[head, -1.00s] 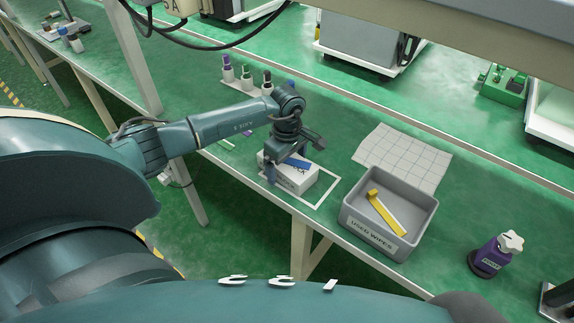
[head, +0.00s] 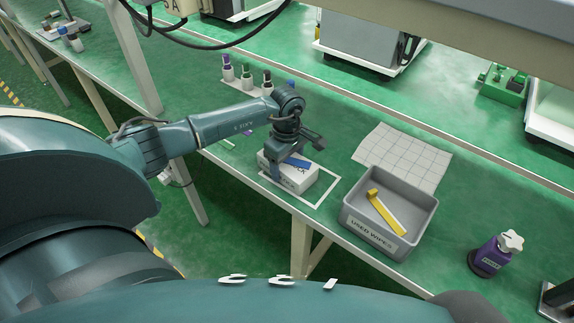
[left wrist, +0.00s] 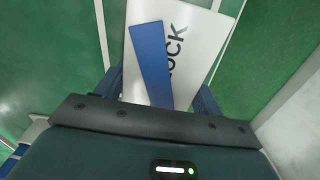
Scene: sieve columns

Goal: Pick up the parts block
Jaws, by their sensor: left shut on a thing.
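The parts block (head: 299,180) is a white box with dark lettering, near the front edge of the green bench. It sits at a white outlined area on the bench. A blue strip (head: 297,163) lies across its top. My left gripper (head: 291,165) is over the block with its fingers down at its sides, shut on it. In the left wrist view the block (left wrist: 195,50) lies between the two fingers, with the blue strip (left wrist: 152,65) on it and the letters "OCK" showing. Part of the block is hidden by the gripper. My right gripper is not in view.
Several small bottles (head: 246,78) stand behind the arm. A purple bottle (head: 491,257) stands at right.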

